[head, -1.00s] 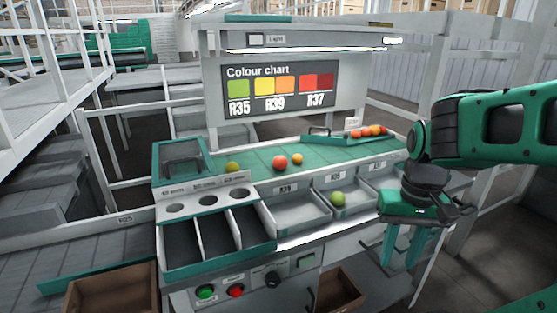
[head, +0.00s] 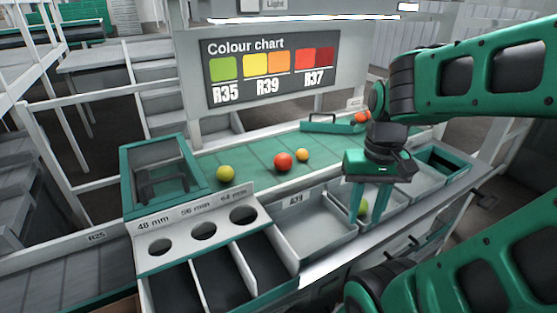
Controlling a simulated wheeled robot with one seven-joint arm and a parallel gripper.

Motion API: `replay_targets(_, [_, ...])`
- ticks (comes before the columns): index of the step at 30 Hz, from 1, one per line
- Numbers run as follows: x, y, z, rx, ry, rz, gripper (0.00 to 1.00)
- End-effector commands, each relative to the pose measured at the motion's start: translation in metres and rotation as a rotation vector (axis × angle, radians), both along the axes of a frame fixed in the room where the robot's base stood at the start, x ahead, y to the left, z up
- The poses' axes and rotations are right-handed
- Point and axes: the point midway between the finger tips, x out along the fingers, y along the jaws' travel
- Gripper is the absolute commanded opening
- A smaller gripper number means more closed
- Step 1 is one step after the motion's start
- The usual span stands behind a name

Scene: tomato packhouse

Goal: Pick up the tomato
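My gripper (head: 367,212) points down over the tray row at the right, its two green fingers apart. A green tomato (head: 363,208) in a grey tray shows between the fingers, partly hidden by the left one; I cannot tell whether they touch. On the green belt lie a yellow-green tomato (head: 226,173), a red tomato (head: 283,161) and a smaller orange tomato (head: 302,155), apart from each other. A red tomato (head: 361,117) shows at the back right, partly hidden by my arm.
Grey trays (head: 315,222) line the front of the green belt (head: 250,160). At left are a sizing panel with round holes (head: 160,245) and dark bins below. A colour chart board (head: 270,70) stands behind. A green-edged bar (head: 332,125) lies at the belt's back.

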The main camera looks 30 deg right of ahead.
Motion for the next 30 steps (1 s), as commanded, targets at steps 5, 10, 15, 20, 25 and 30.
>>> replay_targets(5, [0.0,0.0,0.0,0.0,0.0,0.0,0.31])
replay_targets(10, [-0.005,-0.001,0.009,-0.002,-0.015,-0.037,0.68])
replay_targets(15, [0.033,-0.005,0.027,-0.009,-0.011,-0.235,0.68])
replay_targets(20, [0.089,-0.008,0.049,-0.017,-0.012,-0.525,0.68])
replay_targets(25, [0.152,-0.006,0.067,-0.023,-0.013,-0.838,0.68])
replay_targets(30, [0.214,0.003,0.078,-0.026,-0.011,-1.143,0.68])
